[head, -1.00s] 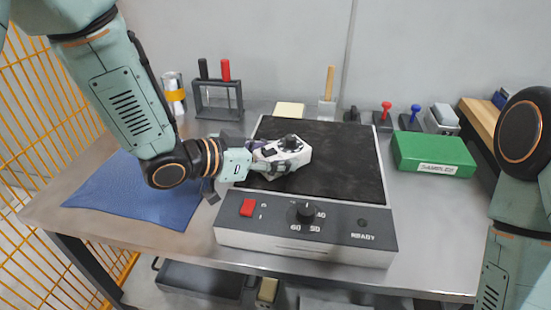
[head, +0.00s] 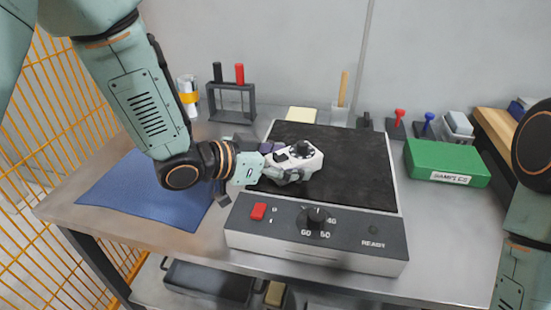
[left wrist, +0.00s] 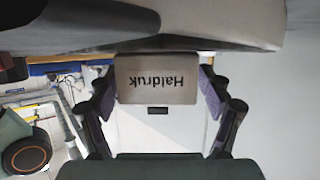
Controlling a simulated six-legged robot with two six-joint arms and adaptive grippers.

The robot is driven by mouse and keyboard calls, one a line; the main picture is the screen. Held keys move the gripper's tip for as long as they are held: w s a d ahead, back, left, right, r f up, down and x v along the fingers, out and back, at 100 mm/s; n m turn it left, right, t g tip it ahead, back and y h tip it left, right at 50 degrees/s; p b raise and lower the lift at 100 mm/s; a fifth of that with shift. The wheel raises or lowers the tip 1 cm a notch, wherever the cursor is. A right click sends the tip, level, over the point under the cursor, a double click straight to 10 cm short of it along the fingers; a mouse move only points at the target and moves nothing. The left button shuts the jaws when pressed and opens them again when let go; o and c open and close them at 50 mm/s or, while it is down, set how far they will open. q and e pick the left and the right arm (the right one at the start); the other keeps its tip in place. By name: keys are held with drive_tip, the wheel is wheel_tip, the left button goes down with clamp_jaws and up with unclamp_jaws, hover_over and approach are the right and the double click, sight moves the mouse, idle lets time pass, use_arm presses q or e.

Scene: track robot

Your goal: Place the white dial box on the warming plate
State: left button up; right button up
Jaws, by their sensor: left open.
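The white dial box (head: 306,163), with a black dial on top, is at the left part of the black top of the warming plate (head: 350,180). It looks to rest there, though its underside is hidden. My left gripper (head: 282,167) is at the box's left end, open, with its fingers around the box. In the left wrist view the box's face (left wrist: 157,90), lettered "Haldruk", sits between the purple finger pads of the left gripper (left wrist: 158,88). My right arm shows at the right edge, but its gripper is out of view.
A green samples case (head: 445,161) and several stamps stand right of the plate. A rack with black and red handles (head: 231,100) stands behind left. A blue cloth (head: 145,190) lies at left. The plate's right part is clear.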

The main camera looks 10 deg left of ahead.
sight(274, 158)
use_arm(q)
drive_tip(key=p+v, duration=0.1)
drive_tip(key=v, duration=0.2)
drive_tip(key=p+v, duration=0.1)
drive_tip(key=v, duration=0.2)
drive_tip(key=shift+a+r, duration=0.1)
drive_tip(key=shift+r, duration=0.2)
drive_tip(key=shift+p+v, duration=0.6)
drive_tip(key=shift+v, duration=0.95)
drive_tip(key=shift+p+v, duration=0.5)
drive_tip(key=shift+v, duration=0.25)
drive_tip(key=shift+s+a+r+p, duration=0.15)
drive_tip(key=shift+s+a+p, duration=0.2)
drive_tip(key=shift+s, duration=0.1)
